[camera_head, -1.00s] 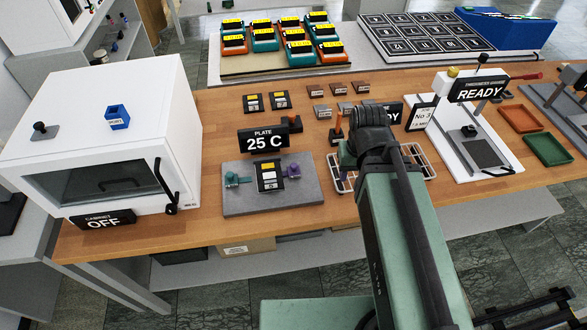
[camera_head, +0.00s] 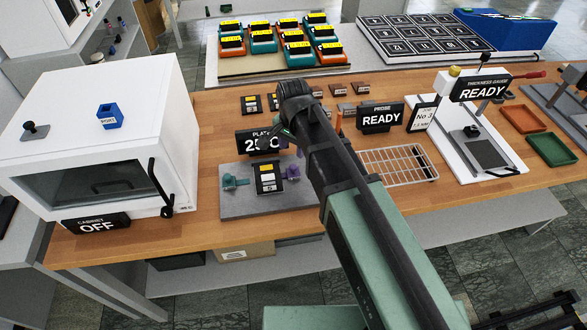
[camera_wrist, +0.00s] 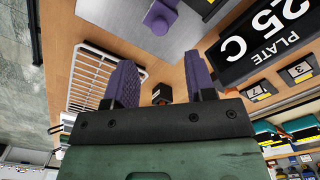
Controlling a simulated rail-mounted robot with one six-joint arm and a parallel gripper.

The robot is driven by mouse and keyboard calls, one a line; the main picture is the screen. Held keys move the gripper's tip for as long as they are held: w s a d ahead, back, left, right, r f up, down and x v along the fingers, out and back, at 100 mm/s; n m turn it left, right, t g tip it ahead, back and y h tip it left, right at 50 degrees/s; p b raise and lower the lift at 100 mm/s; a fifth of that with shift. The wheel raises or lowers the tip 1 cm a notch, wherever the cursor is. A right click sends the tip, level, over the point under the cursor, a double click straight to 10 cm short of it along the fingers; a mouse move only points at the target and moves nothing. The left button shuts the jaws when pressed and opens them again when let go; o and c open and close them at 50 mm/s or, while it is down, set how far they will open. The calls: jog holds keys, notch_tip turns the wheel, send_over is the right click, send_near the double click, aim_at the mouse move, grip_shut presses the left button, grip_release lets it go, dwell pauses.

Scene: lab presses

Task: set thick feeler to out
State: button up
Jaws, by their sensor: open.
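A grey plate block (camera_head: 225,205) lies on the bench under a sign reading "PLATE 25 C". It bears a teal knob piece (camera_head: 235,181) on the left, a purple knob piece (camera_head: 292,172) on the right, and a dark labelled block (camera_head: 268,180) between them. No label shows which is the thick feeler. My gripper (camera_wrist: 157,62) is open, its two purple fingers apart with nothing held. In the wrist view the purple knob (camera_wrist: 160,20) is beyond the fingertips, apart from them. In the head view my arm largely hides the gripper.
A white wire rack (camera_head: 395,162) stands right of the plate block. A small dark box with an orange face (camera_wrist: 162,93) shows between my fingers. The plate sign (camera_wrist: 265,45) stands close by, partly covered by my wrist in the head view. A cabinet (camera_head: 100,140) stands at left.

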aim_at(293, 166)
notch_tip(293, 166, down, 8)
jog(key=b, duration=0.6)
jog(key=shift+f+b, duration=0.15)
jog(key=shift+b, duration=0.2)
jog(key=shift+c, duration=0.3)
grip_shut()
